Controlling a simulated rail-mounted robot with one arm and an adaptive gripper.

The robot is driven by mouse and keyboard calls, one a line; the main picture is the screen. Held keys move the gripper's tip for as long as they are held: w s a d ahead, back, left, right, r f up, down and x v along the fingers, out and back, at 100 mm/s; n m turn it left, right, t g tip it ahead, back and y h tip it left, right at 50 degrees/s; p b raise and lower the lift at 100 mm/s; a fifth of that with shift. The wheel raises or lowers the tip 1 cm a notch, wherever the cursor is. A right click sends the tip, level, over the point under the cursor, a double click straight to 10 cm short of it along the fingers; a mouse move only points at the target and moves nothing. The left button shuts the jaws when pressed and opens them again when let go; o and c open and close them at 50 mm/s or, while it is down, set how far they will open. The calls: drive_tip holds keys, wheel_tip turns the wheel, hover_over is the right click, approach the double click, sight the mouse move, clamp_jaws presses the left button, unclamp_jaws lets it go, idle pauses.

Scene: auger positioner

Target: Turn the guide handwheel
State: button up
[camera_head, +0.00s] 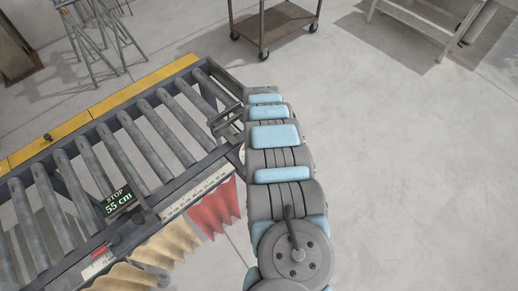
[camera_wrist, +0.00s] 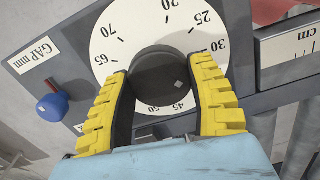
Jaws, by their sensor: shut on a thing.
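The guide handwheel (camera_wrist: 160,76) shows in the wrist view as a dark round hub at the centre of a white dial (camera_wrist: 118,42). The dial has numbers around its rim, such as 25, 30, 45, 65 and 70. My gripper (camera_wrist: 161,70) has one yellow padded finger on each side of the hub and is shut on it. The lower part of the dial is partly covered by the fingers and the blue wrist. In the head view my arm reaches up to the end of the roller conveyor, and I cannot make out the handwheel there.
A label "GAP mm" (camera_wrist: 33,65) and a blue and red knob (camera_wrist: 52,107) sit left of the dial. A cm scale (camera_wrist: 300,42) is at right. In the head view, a STOP 55 cm display (camera_head: 119,203) is beside the rollers (camera_head: 165,132). A cart (camera_head: 273,24) stands beyond.

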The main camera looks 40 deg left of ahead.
drive_tip(key=n+b, duration=0.2)
drive_tip(key=n, duration=0.3)
drive_tip(key=shift+f+n, duration=0.15)
drive_tip(key=shift+n, duration=0.15)
drive_tip(key=shift+n+b, duration=0.95)
drive_tip(key=shift+n, duration=1.25)
drive_tip(key=o, duration=1.3)
drive_tip(key=shift+c, duration=0.2)
wheel_tip(320, 180, up, 12)
